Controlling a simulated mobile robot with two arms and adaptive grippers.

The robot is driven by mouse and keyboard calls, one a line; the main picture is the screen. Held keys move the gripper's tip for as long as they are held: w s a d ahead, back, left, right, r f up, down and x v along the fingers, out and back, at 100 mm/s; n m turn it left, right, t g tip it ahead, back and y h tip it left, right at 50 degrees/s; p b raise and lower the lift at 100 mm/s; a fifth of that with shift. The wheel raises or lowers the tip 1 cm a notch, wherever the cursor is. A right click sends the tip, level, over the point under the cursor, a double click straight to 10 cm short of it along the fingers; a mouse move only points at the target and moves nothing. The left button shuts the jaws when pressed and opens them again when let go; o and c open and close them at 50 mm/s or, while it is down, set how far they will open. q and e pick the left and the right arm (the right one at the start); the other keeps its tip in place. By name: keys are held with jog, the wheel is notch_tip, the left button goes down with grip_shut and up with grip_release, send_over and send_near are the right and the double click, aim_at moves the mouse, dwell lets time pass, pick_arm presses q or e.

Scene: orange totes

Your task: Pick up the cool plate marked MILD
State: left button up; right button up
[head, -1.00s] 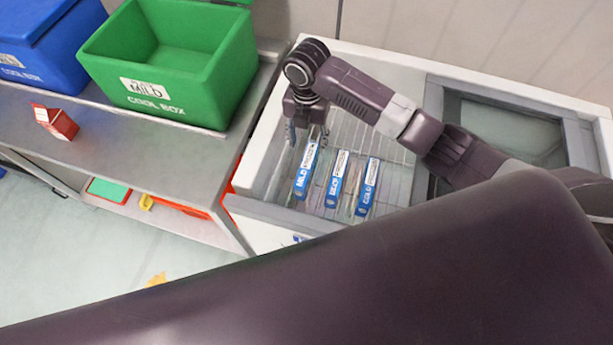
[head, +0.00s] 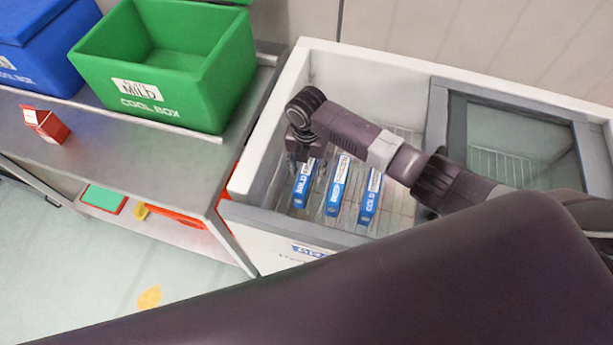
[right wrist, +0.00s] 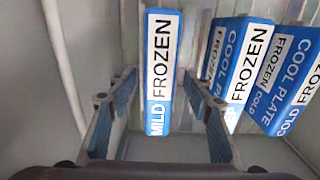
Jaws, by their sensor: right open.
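The cool plate marked MILD (head: 303,190) stands on edge in the open chest freezer, leftmost of three blue-and-white plates. In the right wrist view the MILD plate (right wrist: 160,75) shows its blue strip and a white FROZEN label. My right gripper (head: 303,162) is above this plate, pointing down and covering its far end. In the right wrist view its two blue-padded fingers (right wrist: 159,90) are open, one on each side of the MILD plate, with gaps visible. Whether the fingertips reach down past its top edge is hard to tell. My left gripper is not in view.
Two more cool plates, a middle one (head: 335,190) and a right one (head: 370,195), stand close by on the right. The freezer wall (head: 262,130) is near on the left. A green cool box marked MILD (head: 185,90) and a red carton (head: 45,124) sit on the steel counter.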

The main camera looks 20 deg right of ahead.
jog(key=shift+c, duration=0.4)
grip_shut()
jog(key=shift+w+r, duration=0.1)
